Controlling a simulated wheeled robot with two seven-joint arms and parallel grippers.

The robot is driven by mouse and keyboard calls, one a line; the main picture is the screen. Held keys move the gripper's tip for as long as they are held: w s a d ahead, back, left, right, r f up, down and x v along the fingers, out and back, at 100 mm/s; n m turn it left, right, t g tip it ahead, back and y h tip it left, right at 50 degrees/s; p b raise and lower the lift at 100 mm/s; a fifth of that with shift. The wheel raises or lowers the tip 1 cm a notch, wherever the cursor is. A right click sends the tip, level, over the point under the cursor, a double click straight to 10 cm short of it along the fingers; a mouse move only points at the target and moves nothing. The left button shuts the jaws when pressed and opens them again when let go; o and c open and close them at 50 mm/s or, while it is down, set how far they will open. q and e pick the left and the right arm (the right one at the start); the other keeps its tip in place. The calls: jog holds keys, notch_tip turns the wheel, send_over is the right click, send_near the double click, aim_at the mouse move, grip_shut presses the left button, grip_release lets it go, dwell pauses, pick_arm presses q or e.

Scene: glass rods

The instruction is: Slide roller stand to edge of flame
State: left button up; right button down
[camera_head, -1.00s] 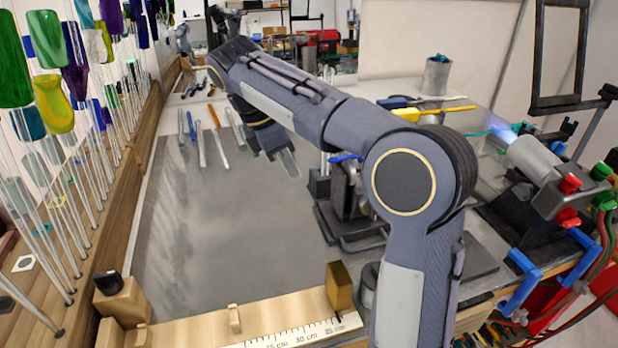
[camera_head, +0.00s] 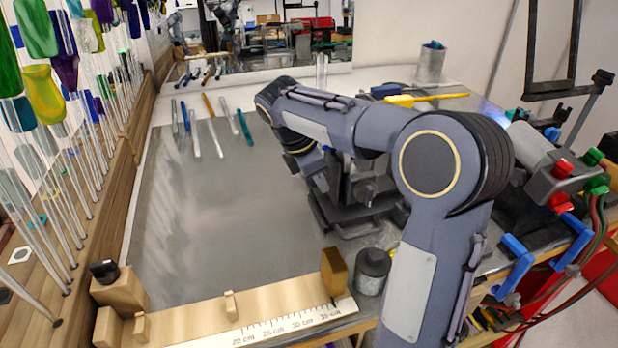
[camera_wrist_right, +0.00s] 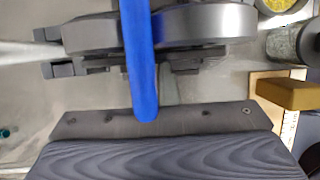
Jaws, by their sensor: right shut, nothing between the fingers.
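The roller stand (camera_head: 366,190) is a dark metal frame on a base, right of the grey work mat. My forearm hides part of its top. In the right wrist view it shows from above as grey rounded parts (camera_wrist_right: 205,27) with a blue bar (camera_wrist_right: 142,65) across them. The flame (camera_head: 490,112) is a faint bluish glow at the mouth of the grey torch (camera_head: 535,145), right of the stand. My right gripper (camera_head: 322,182) is shut and empty, low at the stand's left side. Its tips are mostly hidden, and I cannot tell whether they touch. My left gripper is not in view.
The mat (camera_head: 215,230) is clear in its middle; several rods lie at its far end. A wooden ruler rail (camera_head: 265,312) with a brown block (camera_head: 334,272) and a dark jar (camera_head: 372,270) stand in front. A yellow tool (camera_head: 425,99) lies behind the stand.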

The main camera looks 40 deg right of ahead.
jog(key=shift+d, duration=0.1)
jog(key=s+d+p, duration=0.1)
jog(key=d, duration=0.2)
jog(key=s+d+p, duration=0.1)
jog(key=d, duration=0.2)
jog(key=s+d+p, duration=0.1)
jog(key=d, duration=0.3)
jog(key=shift+s+r, duration=0.1)
jog(key=shift+s, duration=0.05)
jog(key=shift+d, duration=0.3)
